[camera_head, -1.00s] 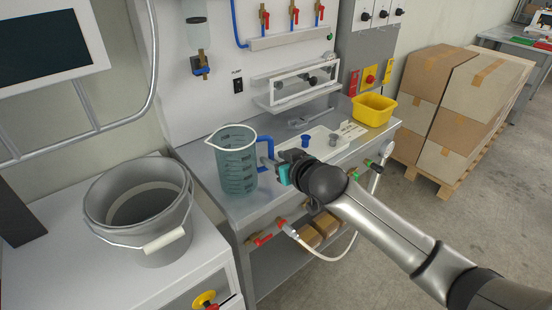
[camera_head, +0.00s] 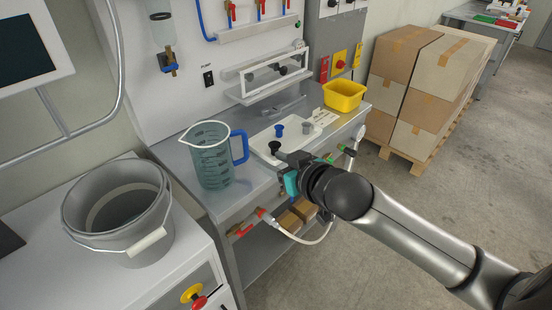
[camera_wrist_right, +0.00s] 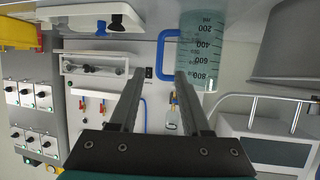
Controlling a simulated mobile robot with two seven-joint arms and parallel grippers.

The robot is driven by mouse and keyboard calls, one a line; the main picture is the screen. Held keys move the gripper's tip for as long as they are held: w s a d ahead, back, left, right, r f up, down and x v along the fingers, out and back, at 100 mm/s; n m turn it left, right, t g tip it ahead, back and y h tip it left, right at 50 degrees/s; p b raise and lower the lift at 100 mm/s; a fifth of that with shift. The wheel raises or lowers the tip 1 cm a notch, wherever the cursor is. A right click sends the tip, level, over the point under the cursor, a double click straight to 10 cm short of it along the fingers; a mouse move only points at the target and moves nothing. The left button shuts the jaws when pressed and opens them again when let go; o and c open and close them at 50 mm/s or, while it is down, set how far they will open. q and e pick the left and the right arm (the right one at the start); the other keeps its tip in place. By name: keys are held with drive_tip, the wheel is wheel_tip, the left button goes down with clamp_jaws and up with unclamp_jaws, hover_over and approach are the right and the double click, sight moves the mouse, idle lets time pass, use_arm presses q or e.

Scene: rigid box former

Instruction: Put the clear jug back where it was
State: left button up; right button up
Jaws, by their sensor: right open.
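The clear jug (camera_head: 214,165), tinted blue-green with dark graduation marks, stands upright on the grey metal bench (camera_head: 240,198). Its blue handle (camera_head: 242,148) points right, toward my right gripper. My right gripper (camera_head: 286,157) is open and empty, to the right of the handle and apart from it. In the right wrist view, which is upside down, the jug (camera_wrist_right: 203,45) is at the top right. Its handle shows beyond the gap between the two open fingers (camera_wrist_right: 155,78). My left gripper is not in view.
A white tray (camera_head: 262,151) with black, blue and grey small pieces lies right of the jug, behind my gripper. A yellow tub (camera_head: 344,95) stands farther right. A grey bucket (camera_head: 120,215) stands on the left cabinet. Valves and a hose (camera_head: 310,240) are at the bench front.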

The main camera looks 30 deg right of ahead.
drive_tip(key=shift+s+r, duration=0.15)
drive_tip(key=shift+s, duration=0.2)
drive_tip(key=shift+d, duration=0.1)
drive_tip(key=s+d+f+m+g+h, duration=0.1)
drive_tip(key=d+f, duration=0.2)
drive_tip(key=f, duration=0.6)
drive_tip(key=s+d+f+g+h, duration=0.1)
drive_tip(key=d+f+g, duration=0.15)
drive_tip(key=f, duration=0.75)
drive_tip(key=s+d+f+g, duration=0.1)
drive_tip(key=s+f, duration=0.3)
drive_tip(key=f, duration=0.3)
drive_tip(key=s+f+g, duration=0.1)
drive_tip(key=s+f, duration=0.4)
drive_tip(key=f, duration=0.2)
drive_tip(key=s+a+f+g, duration=0.2)
drive_tip(key=s+f, duration=0.3)
drive_tip(key=s, duration=0.5)
drive_tip(key=s+a+f+n+g, duration=0.1)
drive_tip(key=s+a+f+g, duration=0.1)
drive_tip(key=s+f, duration=0.4)
drive_tip(key=s+a+f+g, duration=0.2)
drive_tip(key=s+a+f, duration=0.2)
drive_tip(key=s, duration=1)
wheel_tip(320, 180, down, 2)
drive_tip(key=shift+a+f+n+g, duration=0.25)
drive_tip(key=shift+a+n+g, duration=0.05)
drive_tip(key=shift+n+g, duration=0.1)
drive_tip(key=shift+w, duration=0.1)
